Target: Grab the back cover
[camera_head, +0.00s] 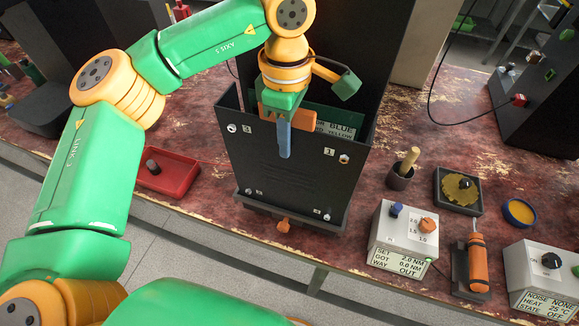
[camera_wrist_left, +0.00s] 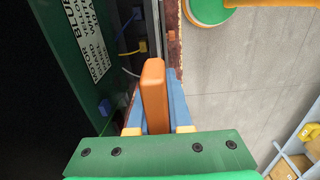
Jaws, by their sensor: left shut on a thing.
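The back cover (camera_head: 290,189) is a dark upright panel with numbered corners on the near side of a black open-topped housing (camera_head: 367,122). An orange grip piece (camera_head: 303,117) shows at its upper edge, partly hidden by my left gripper (camera_head: 284,150). My left gripper comes down from above, and a blue finger lies in front of the cover. In the left wrist view the orange piece (camera_wrist_left: 153,95) sits between the blue fingers, which are shut on it. Whether the cover has come loose cannot be told. My right gripper is not in view.
A green board (camera_wrist_left: 85,50) with a label stands beside the gripper inside the housing. A red tray (camera_head: 168,175) is left on the worn red bench. Right are a torque box (camera_head: 402,243), an orange driver (camera_head: 477,262), a dark cup (camera_head: 400,178) and a yellow-filled dish (camera_head: 519,213).

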